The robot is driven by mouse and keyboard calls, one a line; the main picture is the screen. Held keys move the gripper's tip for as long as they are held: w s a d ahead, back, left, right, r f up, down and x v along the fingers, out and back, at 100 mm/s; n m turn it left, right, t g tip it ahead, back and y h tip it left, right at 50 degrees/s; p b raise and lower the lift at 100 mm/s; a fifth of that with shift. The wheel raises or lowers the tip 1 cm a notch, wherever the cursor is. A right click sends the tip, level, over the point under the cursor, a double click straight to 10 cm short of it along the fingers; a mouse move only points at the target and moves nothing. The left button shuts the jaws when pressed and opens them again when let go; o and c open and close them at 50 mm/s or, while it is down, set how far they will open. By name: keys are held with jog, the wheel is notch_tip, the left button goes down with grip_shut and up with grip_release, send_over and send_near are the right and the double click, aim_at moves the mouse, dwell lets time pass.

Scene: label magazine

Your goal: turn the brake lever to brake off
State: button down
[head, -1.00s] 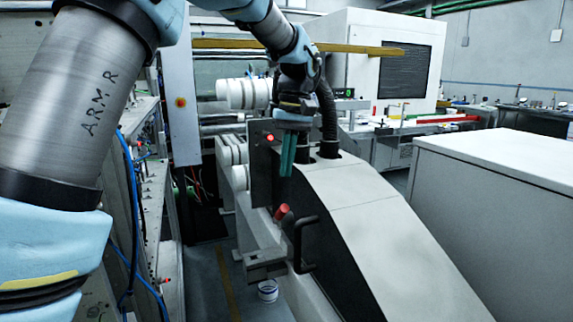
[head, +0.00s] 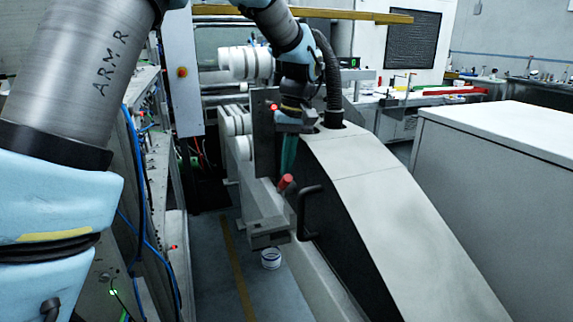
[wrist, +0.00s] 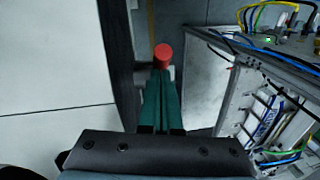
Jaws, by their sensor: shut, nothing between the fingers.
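The brake lever's red knob (head: 285,182) stands out at the left side of the grey sloped machine housing (head: 365,180), just left of a black handle. My gripper (head: 288,170) points down just above the knob, with its green fingers closed together and empty. In the wrist view the red knob (wrist: 163,55) shows just beyond the tips of the green fingers (wrist: 160,75). I cannot tell whether the tips touch it. The lever's shaft and any on/off marking are hidden or too small to read.
A black handle (head: 308,210) sticks out beside the knob. A dark upright plate (head: 265,135) stands behind the gripper. A white cabinet (head: 500,150) is on the right.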

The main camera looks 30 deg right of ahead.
jog(key=shift+s+f+t+b, duration=0.5)
jog(key=shift+s+b, duration=0.1)
jog(key=shift+b, duration=0.1)
jog(key=shift+s+a, duration=0.1)
jog(key=shift+s, duration=0.3)
jog(key=shift+r, duration=0.1)
notch_tip(320, 180, up, 10)
jog(key=s+d+b, duration=0.1)
jog(key=w+a+r+n+g+h+b, duration=0.1)
jog(key=w+a+r+n+h+b, duration=0.1)
jog(key=w+a+b, duration=0.3)
jog(key=s+f, duration=0.1)
jog(key=f, duration=0.2)
jog(key=s+d+f, duration=0.1)
jog(key=f, duration=0.3)
jog(key=s+d+f, duration=0.1)
jog(key=f, duration=0.3)
jog(key=shift+d+f, duration=0.15)
jog(key=shift+f, duration=0.1)
jog(key=shift+s+d+f, duration=0.1)
jog(key=shift+s+f, duration=0.05)
jog(key=shift+f, duration=0.3)
